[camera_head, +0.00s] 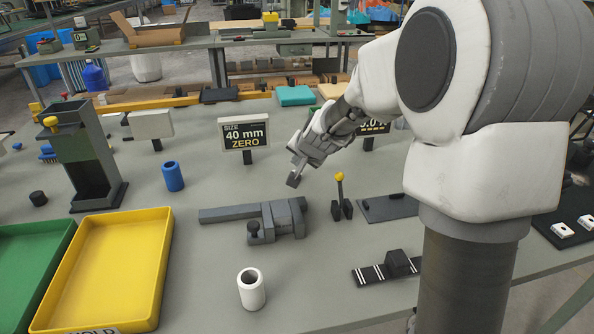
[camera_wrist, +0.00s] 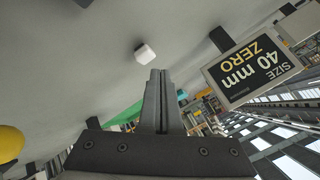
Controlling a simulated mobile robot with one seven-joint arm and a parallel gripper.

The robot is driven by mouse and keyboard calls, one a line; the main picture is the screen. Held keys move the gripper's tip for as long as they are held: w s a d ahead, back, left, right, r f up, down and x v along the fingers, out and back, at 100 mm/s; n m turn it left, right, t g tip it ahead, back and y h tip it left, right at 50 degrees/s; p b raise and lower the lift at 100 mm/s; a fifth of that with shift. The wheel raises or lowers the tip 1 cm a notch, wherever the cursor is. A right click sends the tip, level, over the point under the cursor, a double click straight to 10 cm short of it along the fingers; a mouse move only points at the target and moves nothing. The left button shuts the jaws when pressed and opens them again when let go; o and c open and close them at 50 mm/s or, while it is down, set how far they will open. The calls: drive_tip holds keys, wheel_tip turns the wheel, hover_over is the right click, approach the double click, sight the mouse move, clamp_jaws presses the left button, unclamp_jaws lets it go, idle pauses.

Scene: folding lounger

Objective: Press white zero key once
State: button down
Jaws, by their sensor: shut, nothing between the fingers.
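A small white key (camera_wrist: 144,52) shows in the wrist view on a grey surface, just beyond my fingertips. I take it for the white zero key; I cannot make it out in the head view. My gripper (camera_head: 294,180) is shut and empty. It hangs above the bench between the sign and the yellow-knobbed lever. In the wrist view its closed fingers (camera_wrist: 157,74) point toward the key; I cannot tell whether they touch it. The "SIZE 40 mm ZERO" sign (camera_head: 244,134) stands left of my gripper; it appears upside down in the wrist view (camera_wrist: 250,68).
A grey caliper-like gauge (camera_head: 271,221) lies in front of my gripper. The yellow-knobbed lever (camera_head: 340,178) stands close on the right. A white cylinder (camera_head: 251,289), blue cylinder (camera_head: 173,176) and yellow tray (camera_head: 112,270) stand nearer and left. A second sign (camera_head: 374,127) stands behind my arm.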

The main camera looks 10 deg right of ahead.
wheel_tip(320, 180, up, 5)
drive_tip(key=p, duration=0.3)
drive_tip(key=shift+f+p, duration=0.15)
drive_tip(key=shift+p, duration=0.2)
drive_tip(key=s+a+r+n+g, duration=0.15)
drive_tip(key=s+r, duration=0.25)
drive_tip(key=s, duration=0.4)
drive_tip(key=s+a+r+n, duration=0.1)
drive_tip(key=s+r+n, duration=0.2)
drive_tip(key=s, duration=0.5)
drive_tip(key=s+d+n+g+h, duration=0.1)
drive_tip(key=s+d+n+g, duration=0.15)
drive_tip(key=s, duration=1.65)
wheel_tip(320, 180, up, 13)
drive_tip(key=p, duration=1.3)
drive_tip(key=shift+w+n, duration=0.25)
drive_tip(key=shift+n, duration=0.15)
